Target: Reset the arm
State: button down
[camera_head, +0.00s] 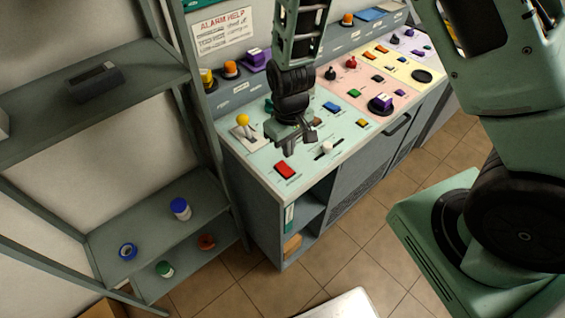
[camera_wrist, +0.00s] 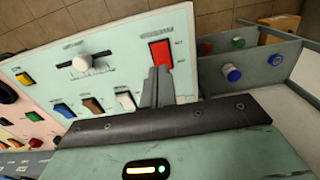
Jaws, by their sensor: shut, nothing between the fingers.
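My gripper (camera_head: 288,146) is shut and empty above the near, pale green part of the control console (camera_head: 262,180) in the head view. In the wrist view the shut fingers (camera_wrist: 157,82) point toward a red rocker switch (camera_wrist: 161,54). That red switch also shows in the head view (camera_head: 285,170), below and in front of the fingers. I cannot tell whether the fingertips touch the panel. A white slider knob (camera_head: 327,147) is to the right of the gripper. A yellow-topped lever (camera_head: 243,120) is to its left.
A grey shelf rack (camera_head: 110,215) stands at the left, with a blue-lidded jar (camera_head: 180,208) and other small items. The console continues to the back right with pink and yellow panels. Tiled floor (camera_head: 345,268) shows in front. A pale surface (camera_head: 340,304) is at the bottom edge.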

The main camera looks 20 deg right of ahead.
jog(key=s+a+r+n+y+b, duration=0.1)
jog(key=s+a+r+n+b, duration=0.1)
jog(key=s+a+r+b, duration=0.4)
jog(key=s+r+n, duration=0.1)
jog(key=s+r, duration=0.2)
jog(key=s, duration=0.4)
jog(key=s+r+n+b, duration=0.1)
jog(key=s+r, duration=0.3)
jog(key=s, duration=0.3)
jog(key=shift+a+b, duration=0.15)
jog(key=shift+b, duration=0.15)
